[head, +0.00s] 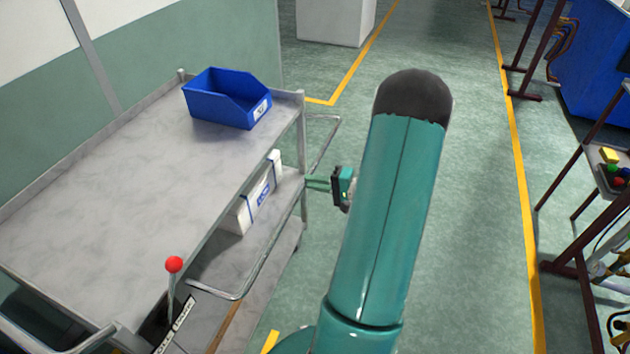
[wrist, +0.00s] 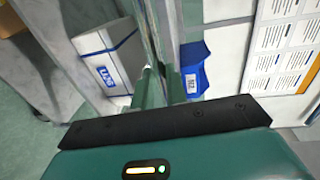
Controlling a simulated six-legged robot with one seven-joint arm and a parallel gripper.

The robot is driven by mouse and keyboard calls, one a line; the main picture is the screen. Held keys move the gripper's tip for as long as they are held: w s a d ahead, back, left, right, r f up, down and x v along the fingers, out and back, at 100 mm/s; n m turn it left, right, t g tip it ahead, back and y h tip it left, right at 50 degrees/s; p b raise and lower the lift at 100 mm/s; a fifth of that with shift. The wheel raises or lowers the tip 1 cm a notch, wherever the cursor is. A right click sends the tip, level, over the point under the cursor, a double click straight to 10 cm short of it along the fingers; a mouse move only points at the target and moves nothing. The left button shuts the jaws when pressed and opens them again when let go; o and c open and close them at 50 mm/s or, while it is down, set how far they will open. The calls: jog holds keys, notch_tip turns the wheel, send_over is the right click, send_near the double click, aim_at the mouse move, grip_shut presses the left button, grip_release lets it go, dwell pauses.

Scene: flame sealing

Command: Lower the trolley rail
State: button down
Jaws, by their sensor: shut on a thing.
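The grey trolley (head: 110,190) stands at the left of the head view. Its rail (head: 268,248), a bent metal tube, runs along the trolley's right side and stands out from it. My gripper (head: 311,183) reaches in from the right at about the middle of the rail, with its fingers pointing at the trolley. In the wrist view my gripper (wrist: 162,88) has its fingers close together, shut on the rail's tube. The exact contact is small and partly hidden. A lever with a red knob (head: 174,264) stands at the trolley's near end.
A blue bin (head: 226,98) sits on the trolley's top shelf and also shows in the wrist view (wrist: 194,68). A white box (head: 252,195) lies on a lower shelf. The green floor to the right is open up to the dark red frames (head: 575,265) at the far right.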

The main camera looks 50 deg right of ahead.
jog(key=shift+w, duration=0.1)
jog(key=c, duration=1.4)
grip_release()
jog(key=v, duration=1.4)
